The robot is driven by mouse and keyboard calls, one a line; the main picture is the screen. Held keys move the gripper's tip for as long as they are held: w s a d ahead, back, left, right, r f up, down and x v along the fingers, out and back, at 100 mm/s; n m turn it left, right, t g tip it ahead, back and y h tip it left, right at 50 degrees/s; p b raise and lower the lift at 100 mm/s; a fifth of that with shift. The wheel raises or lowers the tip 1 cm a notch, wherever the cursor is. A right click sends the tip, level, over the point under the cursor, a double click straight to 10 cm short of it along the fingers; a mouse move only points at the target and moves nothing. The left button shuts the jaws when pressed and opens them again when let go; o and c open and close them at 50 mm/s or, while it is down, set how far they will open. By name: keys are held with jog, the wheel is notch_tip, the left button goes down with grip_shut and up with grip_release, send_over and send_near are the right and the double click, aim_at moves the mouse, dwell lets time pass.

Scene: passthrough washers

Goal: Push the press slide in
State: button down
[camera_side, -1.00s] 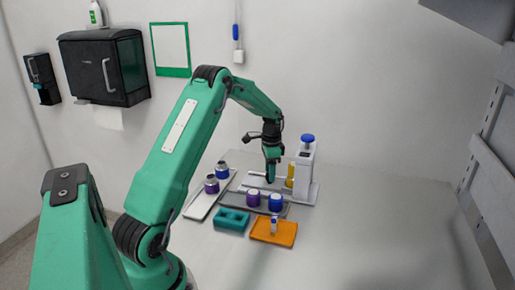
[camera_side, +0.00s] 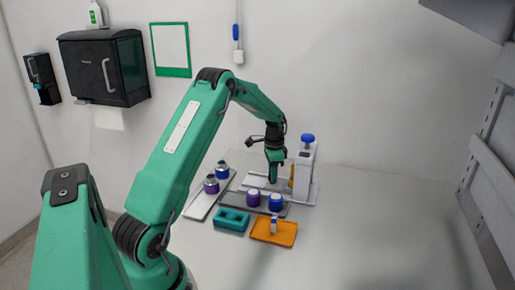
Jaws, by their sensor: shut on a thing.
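The press (camera_side: 304,172) is a white upright unit with a blue knob on top, standing at the back of the work area. Its pale slide and base plate (camera_side: 258,183) reach out to the left at its foot. A yellow part (camera_side: 292,178) shows at the press front, partly hidden by my gripper. My gripper (camera_side: 273,181) points down over the slide, just left of the press. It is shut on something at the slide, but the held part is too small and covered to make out.
A grey tray (camera_side: 236,205) holds a purple and a blue jar in front of the press. A pale tray (camera_side: 200,208) with two more jars lies to the left. A teal block (camera_side: 232,219) and an orange tray (camera_side: 285,234) lie nearer. The table at right is clear.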

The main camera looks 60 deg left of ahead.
aim_at(280, 184)
jog(key=shift+w+d, duration=0.95)
jog(key=shift+w, duration=0.15)
jog(key=c, duration=1.1)
grip_release()
jog(key=shift+s+r, duration=0.1)
jog(key=shift+r, duration=0.1)
notch_tip(280, 184, up, 8)
jog(key=shift+f, duration=0.25)
